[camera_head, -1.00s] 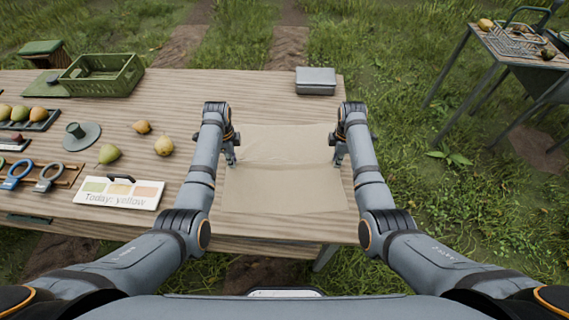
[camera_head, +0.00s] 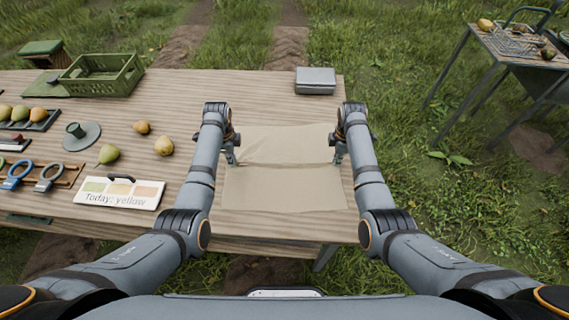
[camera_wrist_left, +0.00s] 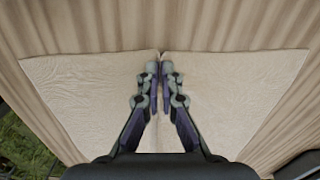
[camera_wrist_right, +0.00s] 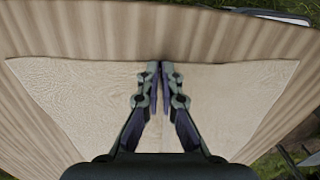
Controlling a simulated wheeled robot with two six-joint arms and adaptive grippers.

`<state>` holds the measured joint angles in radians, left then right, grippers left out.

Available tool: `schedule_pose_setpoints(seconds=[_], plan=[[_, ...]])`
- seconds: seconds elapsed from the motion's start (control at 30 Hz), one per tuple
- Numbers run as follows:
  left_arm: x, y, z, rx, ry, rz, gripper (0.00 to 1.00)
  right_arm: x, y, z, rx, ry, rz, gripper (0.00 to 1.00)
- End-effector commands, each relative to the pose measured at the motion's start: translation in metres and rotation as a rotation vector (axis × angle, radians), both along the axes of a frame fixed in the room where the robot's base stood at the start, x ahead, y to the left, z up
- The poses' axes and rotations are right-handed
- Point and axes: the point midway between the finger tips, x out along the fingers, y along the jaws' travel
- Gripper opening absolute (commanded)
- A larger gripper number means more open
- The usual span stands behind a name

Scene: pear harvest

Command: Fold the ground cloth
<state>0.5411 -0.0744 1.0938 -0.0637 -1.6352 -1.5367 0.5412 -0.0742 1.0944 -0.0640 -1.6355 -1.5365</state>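The beige ground cloth (camera_head: 283,190) lies near the front edge of the wooden table, with a crease running across it between my grippers. My left gripper (camera_head: 231,158) is at the cloth's left edge, at one end of the crease. My right gripper (camera_head: 337,157) is at the right edge, at the other end. In the left wrist view the fingers (camera_wrist_left: 160,72) are closed together on the edge of the cloth (camera_wrist_left: 85,95). In the right wrist view the fingers (camera_wrist_right: 160,72) are likewise closed at the cloth (camera_wrist_right: 85,95). The pinched fabric itself is mostly hidden by the fingers.
A grey box (camera_head: 315,80) stands behind the cloth at the table's right corner. To the left are loose pears (camera_head: 164,145), a sign (camera_head: 118,193), a grey-green hat-shaped object (camera_head: 82,136) and a green crate (camera_head: 102,74).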

Motion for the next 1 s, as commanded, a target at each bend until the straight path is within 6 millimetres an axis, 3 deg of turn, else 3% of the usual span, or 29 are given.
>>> schedule_pose_setpoints(seconds=[0.8,1.0], plan=[[-0.0020,0.0005,-0.0033,0.001,0.006,0.000,0.00,-0.0020,0.0001,-0.0030,0.000,0.006,0.000,0.00],[-0.0018,0.0005,0.0060,0.001,0.005,0.000,0.00,-0.0017,0.0001,0.0064,0.000,0.005,0.000,0.00]])
